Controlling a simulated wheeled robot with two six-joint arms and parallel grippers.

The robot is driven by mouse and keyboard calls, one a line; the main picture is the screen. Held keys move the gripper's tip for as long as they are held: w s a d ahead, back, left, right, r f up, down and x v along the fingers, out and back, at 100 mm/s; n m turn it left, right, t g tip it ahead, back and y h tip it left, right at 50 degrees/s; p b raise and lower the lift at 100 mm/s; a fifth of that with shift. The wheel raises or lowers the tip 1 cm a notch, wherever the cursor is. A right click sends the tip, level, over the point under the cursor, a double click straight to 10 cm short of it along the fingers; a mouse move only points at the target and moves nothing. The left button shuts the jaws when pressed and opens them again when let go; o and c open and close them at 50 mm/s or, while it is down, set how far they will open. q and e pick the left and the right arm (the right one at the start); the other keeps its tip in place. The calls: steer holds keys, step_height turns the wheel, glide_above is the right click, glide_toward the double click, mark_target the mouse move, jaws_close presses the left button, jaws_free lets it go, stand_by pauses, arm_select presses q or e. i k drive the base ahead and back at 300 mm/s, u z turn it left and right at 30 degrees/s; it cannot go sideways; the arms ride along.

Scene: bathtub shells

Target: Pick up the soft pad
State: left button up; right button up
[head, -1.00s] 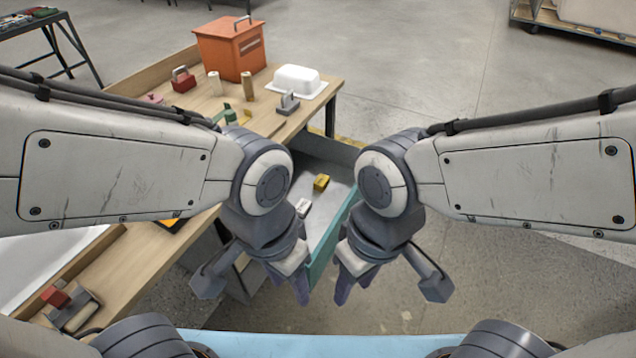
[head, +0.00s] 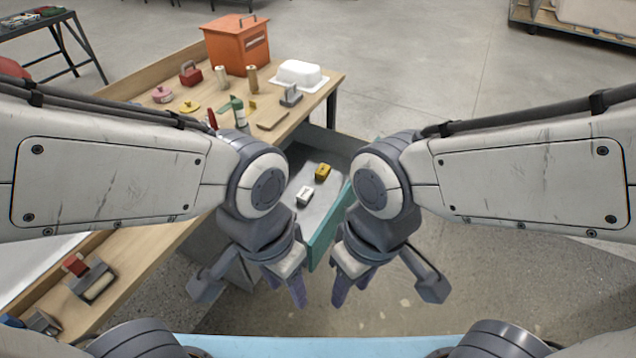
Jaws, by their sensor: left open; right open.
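I cannot tell for sure which item is the soft pad. Candidates are a pink round piece with a knob (head: 162,94) and a yellow round piece with a knob (head: 189,106) on the wooden bench, and a white block (head: 305,195) and a yellow block (head: 322,172) in the open drawer (head: 312,212). My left gripper (head: 292,283) is open, in front of the drawer and apart from these pieces. My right gripper (head: 350,280) is open, just right of it, by the drawer's teal front. Neither holds anything visible.
My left arm hides part of the bench. Open floor (head: 450,80) lies to the right.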

mark_target(322, 172)
steer(key=u, duration=1.5)
steer(key=k, duration=0.1)
steer(key=z, duration=2.8)
steer(key=i, duration=1)
steer(key=z, duration=0.4)
steer(key=i, duration=0.85)
steer(key=u, duration=1.15)
steer(key=i, duration=0.9)
steer(key=u, duration=0.95)
